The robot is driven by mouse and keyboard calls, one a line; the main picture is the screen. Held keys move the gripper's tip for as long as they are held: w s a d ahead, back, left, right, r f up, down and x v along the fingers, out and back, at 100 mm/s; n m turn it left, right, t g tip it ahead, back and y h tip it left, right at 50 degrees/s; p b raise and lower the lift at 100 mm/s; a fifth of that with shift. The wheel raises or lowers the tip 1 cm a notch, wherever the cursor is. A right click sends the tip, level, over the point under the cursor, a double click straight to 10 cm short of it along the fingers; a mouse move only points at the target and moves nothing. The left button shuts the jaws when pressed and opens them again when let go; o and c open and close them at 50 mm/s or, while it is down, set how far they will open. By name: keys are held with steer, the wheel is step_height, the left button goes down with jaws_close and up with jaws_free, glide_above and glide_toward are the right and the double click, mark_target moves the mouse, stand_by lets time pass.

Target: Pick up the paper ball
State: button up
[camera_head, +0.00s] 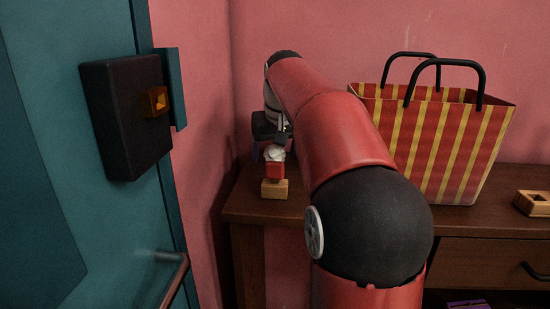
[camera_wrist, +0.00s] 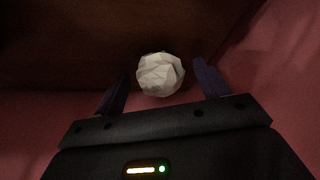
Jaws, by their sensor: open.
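The paper ball (camera_wrist: 160,74) is a white, faceted ball. In the wrist view it lies between the tips of my gripper's (camera_wrist: 161,71) two open dark fingers, with a gap showing on each side. In the head view the ball (camera_head: 275,154) shows small and white just above a red object (camera_head: 275,171), and appears to rest on it. My gripper (camera_head: 272,147) is at the ball there, partly hidden behind my arm and blending into the dark.
A wooden block (camera_head: 274,189) is under the red object, near the left end of the brown cabinet top (camera_head: 245,208). A striped red and yellow bag (camera_head: 455,150) stands to the right. A wooden piece (camera_head: 533,203) lies farther right. A teal door (camera_head: 60,220) is at left.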

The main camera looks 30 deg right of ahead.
steer(key=shift+f, duration=0.2)
steer(key=c, duration=1)
steer(key=shift+r, duration=0.15)
